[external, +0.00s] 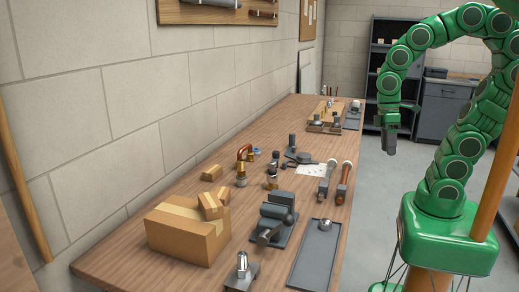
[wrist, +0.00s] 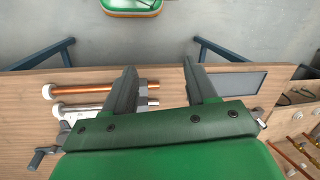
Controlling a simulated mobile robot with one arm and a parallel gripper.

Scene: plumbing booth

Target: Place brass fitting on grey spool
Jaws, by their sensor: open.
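My gripper (external: 389,148) hangs in the air off the bench's right edge in the external view, fingers down, apart from everything on the bench. In the wrist view its two fingers (wrist: 160,72) are spread with nothing between them. A small brass fitting (external: 272,182) with a dark top appears to stand mid-bench in the external view. A dark grey upright cylinder on a wider foot (external: 292,142), which may be the grey spool, stands farther back. Both are small here, so I cannot be sure which piece is which. I cannot make out either in the wrist view.
A copper bend (external: 244,152), a grey vise (external: 275,222), cardboard boxes (external: 187,230) and a grey tray (external: 325,240) crowd the near bench. Copper-coloured (external: 345,183) and pale (external: 327,180) tools lie near the right edge. A wooden tray (external: 314,128) sits farther back.

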